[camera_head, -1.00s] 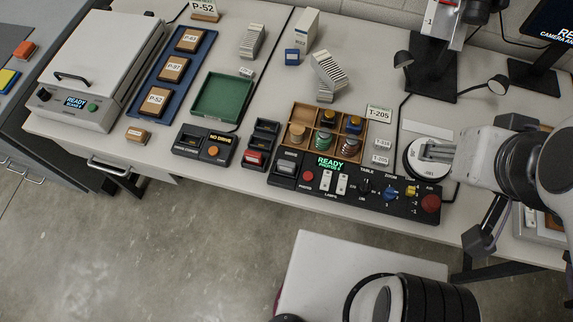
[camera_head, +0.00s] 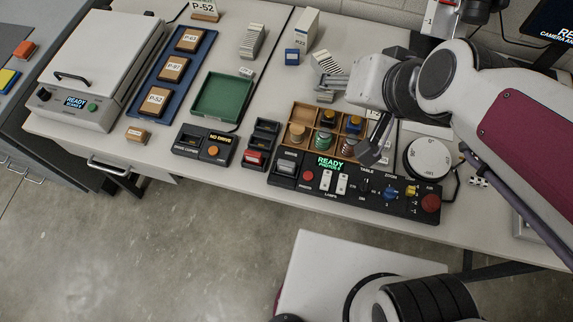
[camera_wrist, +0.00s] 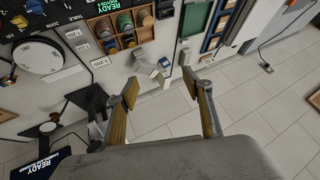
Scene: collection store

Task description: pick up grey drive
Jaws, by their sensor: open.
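What looks like the grey drive (camera_head: 286,168) sits in a slot at the left end of the black control console (camera_head: 350,188) in the head view. It is small there, so I cannot be sure of it. My gripper (camera_head: 334,84) is behind and to the right of it, above the back of the bench near a stack of pale cards. In the wrist view my gripper (camera_wrist: 163,92) has its two fingers wide apart with nothing between them. I cannot make out the grey drive in the wrist view.
A red drive (camera_head: 252,157) sits in a black rack left of the console. A wooden compartment box (camera_head: 312,112) with spools stands behind the console. A green tray (camera_head: 222,94), a blue tray (camera_head: 157,62) and a lidded scanner (camera_head: 96,62) are at left.

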